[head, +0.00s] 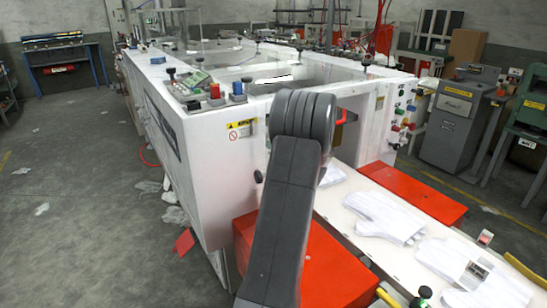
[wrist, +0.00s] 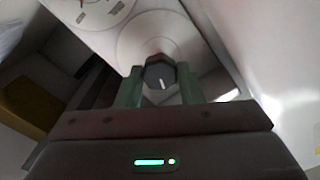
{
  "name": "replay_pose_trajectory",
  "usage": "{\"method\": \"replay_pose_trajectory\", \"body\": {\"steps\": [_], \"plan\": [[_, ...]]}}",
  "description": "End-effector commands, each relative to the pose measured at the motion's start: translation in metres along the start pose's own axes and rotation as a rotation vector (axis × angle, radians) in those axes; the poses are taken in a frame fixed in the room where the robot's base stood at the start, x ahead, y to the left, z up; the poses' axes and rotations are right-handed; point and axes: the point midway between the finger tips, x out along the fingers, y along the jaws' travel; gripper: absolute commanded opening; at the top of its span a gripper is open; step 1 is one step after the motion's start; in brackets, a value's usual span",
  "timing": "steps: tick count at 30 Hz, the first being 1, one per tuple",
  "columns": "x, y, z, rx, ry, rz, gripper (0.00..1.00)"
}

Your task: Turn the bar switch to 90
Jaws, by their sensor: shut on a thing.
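In the wrist view the bar switch (wrist: 160,68) is a dark, many-sided knob with a short pale line on its face, in front of a round light-grey plate (wrist: 150,30). The pale line runs nearly upright in the picture, tilted slightly. Scale marks around the knob cannot be read. My gripper (wrist: 159,85) has its two green fingers on the left and right sides of the knob, shut on it. In the head view my dark arm reaches toward the white machine (head: 210,130), and it hides the gripper and the knob.
A second round dial (wrist: 95,8) with a red mark sits up and left of the knob. A pale wall (wrist: 275,60) stands close on the right in the wrist view. White gloves (head: 385,215) lie on the conveyor, beside red covers (head: 410,190).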

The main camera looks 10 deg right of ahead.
Motion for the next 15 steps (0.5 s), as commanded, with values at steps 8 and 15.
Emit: {"method": "replay_pose_trajectory", "body": {"steps": [8, 15], "plan": [[-0.0003, 0.0042, 0.005, 0.208, 0.002, 0.0, 0.11], [-0.0002, 0.0039, 0.0037, 0.438, 0.001, 0.0, 0.11]]}}
